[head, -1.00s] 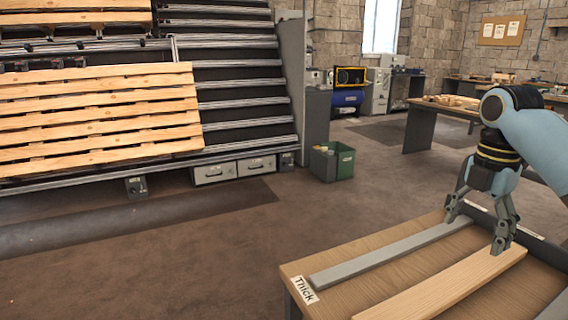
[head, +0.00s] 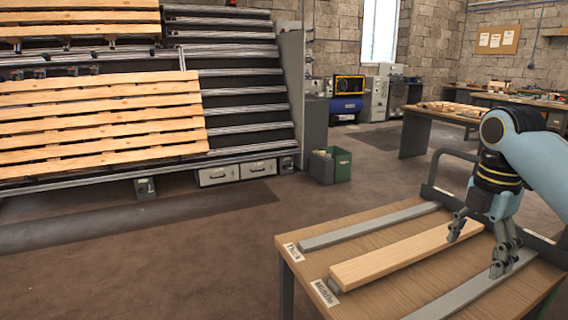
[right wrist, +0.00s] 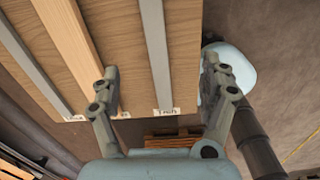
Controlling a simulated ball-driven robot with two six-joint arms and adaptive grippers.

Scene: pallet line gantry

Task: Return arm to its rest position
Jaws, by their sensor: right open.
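My right gripper (head: 475,252) is open and empty in the head view, above the far right part of the wooden table. One finger appears over the far end of the wooden plank and the other over the right grey strip. In the right wrist view my open right gripper (right wrist: 160,70) has its fingers wide apart, with bare tabletop and a grey strip (right wrist: 154,50) showing between them. The wooden plank (head: 400,255) lies flat between two grey strips. My left gripper is out of view.
The table (head: 375,222) carries a "Thick" label (head: 292,250) and a second label (head: 324,293). A dark rail (head: 430,180) runs along its far side. A pallet (head: 100,118) leans on the rack at left. Green bin (head: 342,164) stands on open floor.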

